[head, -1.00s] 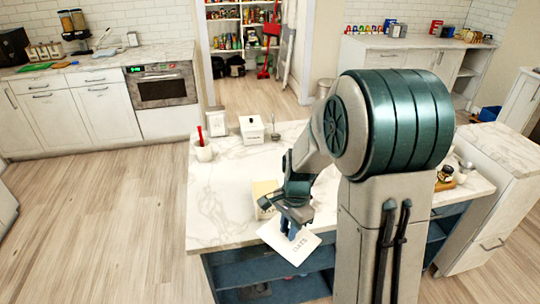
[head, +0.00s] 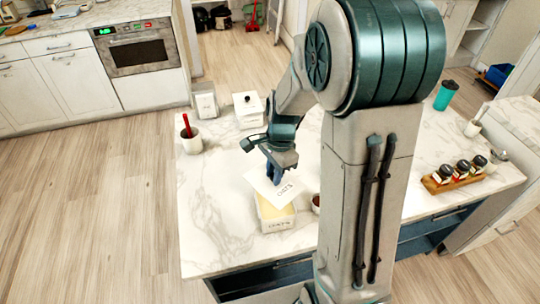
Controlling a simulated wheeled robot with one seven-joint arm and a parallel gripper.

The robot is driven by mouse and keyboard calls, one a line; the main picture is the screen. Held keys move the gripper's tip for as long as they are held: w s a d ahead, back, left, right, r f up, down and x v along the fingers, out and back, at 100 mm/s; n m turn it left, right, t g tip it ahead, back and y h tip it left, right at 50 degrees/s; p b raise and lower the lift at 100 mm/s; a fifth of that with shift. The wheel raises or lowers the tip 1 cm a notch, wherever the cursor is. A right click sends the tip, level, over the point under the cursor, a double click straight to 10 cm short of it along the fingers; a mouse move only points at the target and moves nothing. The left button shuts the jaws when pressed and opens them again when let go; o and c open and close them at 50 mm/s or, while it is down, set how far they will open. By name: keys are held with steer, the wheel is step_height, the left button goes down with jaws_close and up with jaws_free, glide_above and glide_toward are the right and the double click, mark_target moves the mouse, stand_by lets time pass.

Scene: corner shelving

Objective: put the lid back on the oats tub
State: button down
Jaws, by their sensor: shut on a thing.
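My gripper (head: 275,175) is shut on the lid (head: 262,186), a flat white square plate lettered OATS. The lid is tilted and turned relative to the tub. It appears over the tub's back part in the picture, and I cannot tell whether it touches the rim.
A white lidded canister (head: 248,111), a white box (head: 206,104) and a crock with a red utensil (head: 191,137) stand behind. A small dark red container (head: 316,203) is close right of the tub. A spice rack (head: 458,179) and teal cup (head: 446,95) are at right. The island's left front is clear.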

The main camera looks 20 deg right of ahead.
steer(key=shift+w, duration=0.1)
steer(key=shift+d+f+b, duration=0.1)
steer(key=shift+f+b, duration=0.5)
steer(key=shift+f, duration=0.1)
step_height(320, 180, down, 3)
steer(key=b, duration=0.2)
steer(key=shift+f+b, duration=0.1)
steer(key=shift+b, duration=0.2)
steer(key=shift+f+b, duration=0.6)
steer(key=shift+f, duration=0.25)
steer(key=shift+f, duration=0.15)
stand_by(0.9)
steer(key=c, duration=0.7)
jaws_free()
